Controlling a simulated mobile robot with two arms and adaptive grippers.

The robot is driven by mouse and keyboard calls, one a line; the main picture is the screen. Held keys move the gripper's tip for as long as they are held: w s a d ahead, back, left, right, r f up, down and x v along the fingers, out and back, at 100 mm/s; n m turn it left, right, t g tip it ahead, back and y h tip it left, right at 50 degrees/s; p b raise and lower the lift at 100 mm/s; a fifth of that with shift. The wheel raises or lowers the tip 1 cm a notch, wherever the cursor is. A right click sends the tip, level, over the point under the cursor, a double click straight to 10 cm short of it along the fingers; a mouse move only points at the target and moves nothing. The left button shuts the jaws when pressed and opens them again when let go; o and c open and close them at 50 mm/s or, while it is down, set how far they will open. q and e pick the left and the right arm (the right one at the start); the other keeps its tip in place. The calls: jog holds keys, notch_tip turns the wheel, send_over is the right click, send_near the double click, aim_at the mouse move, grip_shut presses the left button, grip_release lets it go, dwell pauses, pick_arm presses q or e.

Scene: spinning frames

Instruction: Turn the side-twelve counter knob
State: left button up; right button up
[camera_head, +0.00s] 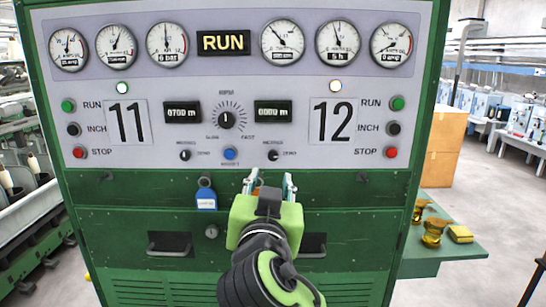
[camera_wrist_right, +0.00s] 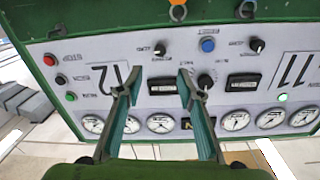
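The side-twelve counter knob (camera_head: 272,155) is a small black knob with a white pointer, below the right counter display (camera_head: 273,111) on the grey panel. In the right wrist view, where the panel appears upside down, this knob (camera_wrist_right: 160,48) lies beyond the fingertips, between them in the picture. My right gripper (camera_head: 270,180) is just below the knob in the head view. Its fingers are spread and empty, also in the wrist view (camera_wrist_right: 151,70). I cannot tell the exact distance to the panel. My left gripper is not in view.
A matching side-eleven knob (camera_head: 185,155), a blue button (camera_head: 230,153) and a larger dial knob (camera_head: 226,120) are nearby. Red stop buttons (camera_head: 391,152) sit at the panel sides. A blue padlock (camera_head: 206,195) hangs below. A green side shelf (camera_head: 450,250) holds brass-coloured parts.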

aim_at(273, 157)
jog(key=w+p, duration=0.1)
jog(key=w, duration=0.2)
jog(key=w+p, duration=0.1)
jog(key=w, duration=0.2)
jog(key=w+p, duration=0.2)
jog(key=w, duration=0.2)
jog(key=shift+d+r, duration=0.15)
jog(key=shift+d, duration=0.1)
jog(key=shift+w, duration=0.9)
jog(key=shift+f, duration=0.2)
grip_shut()
